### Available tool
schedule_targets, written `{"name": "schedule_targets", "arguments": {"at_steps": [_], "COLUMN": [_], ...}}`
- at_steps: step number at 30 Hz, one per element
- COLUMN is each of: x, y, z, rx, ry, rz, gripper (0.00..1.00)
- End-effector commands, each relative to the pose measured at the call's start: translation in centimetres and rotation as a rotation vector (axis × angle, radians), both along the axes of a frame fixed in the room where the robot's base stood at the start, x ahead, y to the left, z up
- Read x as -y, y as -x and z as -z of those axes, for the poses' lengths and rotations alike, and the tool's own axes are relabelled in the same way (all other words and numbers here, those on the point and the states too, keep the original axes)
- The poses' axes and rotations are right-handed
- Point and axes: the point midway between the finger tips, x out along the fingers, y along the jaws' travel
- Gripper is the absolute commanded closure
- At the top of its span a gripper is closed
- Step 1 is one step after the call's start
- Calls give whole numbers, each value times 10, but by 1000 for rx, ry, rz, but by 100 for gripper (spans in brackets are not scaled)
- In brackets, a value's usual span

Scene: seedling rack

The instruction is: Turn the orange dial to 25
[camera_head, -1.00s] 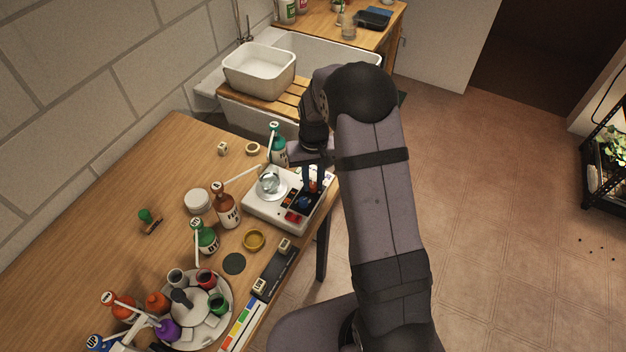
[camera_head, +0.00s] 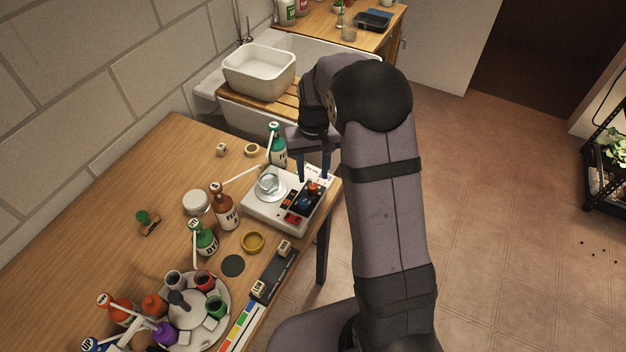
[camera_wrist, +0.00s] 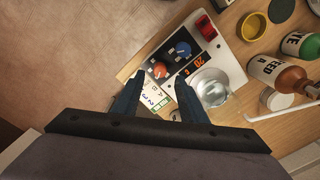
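The orange dial (camera_wrist: 160,70) sits on the black panel of a white device (camera_head: 262,214), beside a blue dial (camera_wrist: 183,48). A small orange-lit display (camera_wrist: 199,60) near the dials seems to read 20. In the head view the orange dial (camera_head: 313,187) shows near the device's far right corner, with the blue dial (camera_head: 305,204) in front of it. My gripper (camera_wrist: 160,88) is open, its two dark fingers apart with nothing between them. The fingertips are above the device's edge, just short of the orange dial. I cannot read the dial's pointer.
A clear glass vessel (camera_wrist: 211,88) stands on the device's round plate. A green bottle (camera_head: 277,150) stands close behind the device, and a brown bottle (camera_head: 226,212) to its left. A red switch (camera_wrist: 206,27) is on the device. The table's right edge is close by.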

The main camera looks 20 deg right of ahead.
Motion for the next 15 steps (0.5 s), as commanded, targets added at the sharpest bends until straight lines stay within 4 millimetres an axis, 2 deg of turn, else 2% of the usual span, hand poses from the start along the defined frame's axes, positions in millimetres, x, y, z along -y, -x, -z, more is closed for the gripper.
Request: {"name": "schedule_targets", "arguments": {"at_steps": [6, 15], "x": [1, 0], "y": [-1, 0], "z": [-23, -29], "rx": [3, 0], "ry": [0, 0], "rz": [0, 1], "gripper": [61, 61]}}
